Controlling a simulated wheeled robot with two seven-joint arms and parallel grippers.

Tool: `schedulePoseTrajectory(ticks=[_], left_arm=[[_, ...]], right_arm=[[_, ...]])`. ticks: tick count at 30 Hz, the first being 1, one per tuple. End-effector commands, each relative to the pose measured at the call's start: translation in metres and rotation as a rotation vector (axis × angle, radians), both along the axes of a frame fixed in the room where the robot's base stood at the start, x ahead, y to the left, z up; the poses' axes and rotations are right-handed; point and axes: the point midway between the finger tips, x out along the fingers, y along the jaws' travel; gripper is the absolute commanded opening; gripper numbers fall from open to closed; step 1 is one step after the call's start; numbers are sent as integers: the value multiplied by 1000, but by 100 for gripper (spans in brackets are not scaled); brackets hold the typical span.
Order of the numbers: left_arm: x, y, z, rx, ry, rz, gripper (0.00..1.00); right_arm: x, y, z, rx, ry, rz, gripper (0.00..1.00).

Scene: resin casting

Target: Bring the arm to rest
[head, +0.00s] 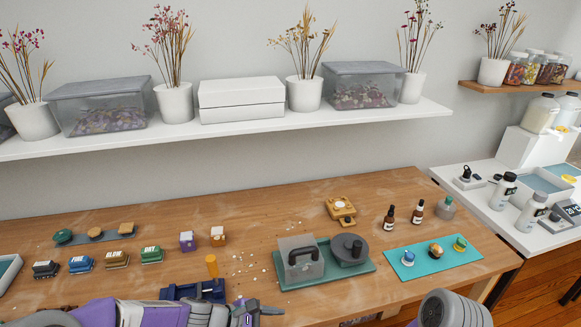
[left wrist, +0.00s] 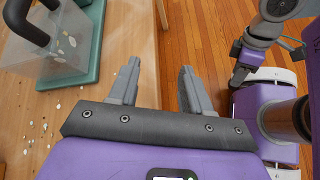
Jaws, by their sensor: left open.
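My left gripper (left wrist: 158,88) is open and empty in the left wrist view, its two grey fingers apart. Its left finger shows against the wooden table and its right finger against the floor, across the table's front edge. In the head view the left arm comes in low along the front edge, with the gripper (head: 258,311) at the bottom. In the left wrist view, part of my right arm shows at the upper right, ending in what looks like the right gripper (left wrist: 239,76); its jaws are too unclear to read.
The wooden table (head: 385,215) holds a teal tray (head: 370,268) with a clear handled box (head: 297,262) and a dark round pot (head: 349,250). A dark blue item (head: 195,290) lies close by the left arm. A teal mat (head: 433,258) with small pieces is right. Pale bits are scattered.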

Motion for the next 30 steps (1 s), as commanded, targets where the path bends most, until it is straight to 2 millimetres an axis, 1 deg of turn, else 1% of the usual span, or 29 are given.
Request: schedulePoseTrajectory(ticks=[1,5,6,7,8,9,11,12,15,18,21,24,30], left_arm=[[-7,2,-16,43,4,-28,48],[-27,13,-63,182,-4,-118,48],[-35,17,-79,232,-9,-156,48],[-41,21,-91,270,-17,-188,48],[-49,25,-106,313,-25,-229,48],[-60,31,-126,374,-42,-288,48],[-80,41,-155,465,-79,-399,48],[-93,47,-174,522,-115,-482,48],[-122,58,-210,625,-228,-683,48],[-143,61,-231,674,-345,-841,48],[-156,60,-242,691,-438,-940,48],[-162,58,-247,694,-493,-989,48],[-163,58,-248,697,-513,-1003,48]], right_arm=[[0,0,1,0,1,0,43],[-1,0,4,0,2,1,43],[-1,0,5,1,3,1,43],[-1,0,5,1,3,1,43],[-1,0,6,1,3,1,43],[-1,0,8,1,3,1,43],[-1,0,10,0,2,1,43],[-1,0,11,0,2,1,43],[-1,0,15,0,2,1,43],[-1,0,17,0,2,1,43],[-1,0,18,0,2,1,43],[-1,0,19,0,2,1,43],[-1,0,19,0,2,1,43]])
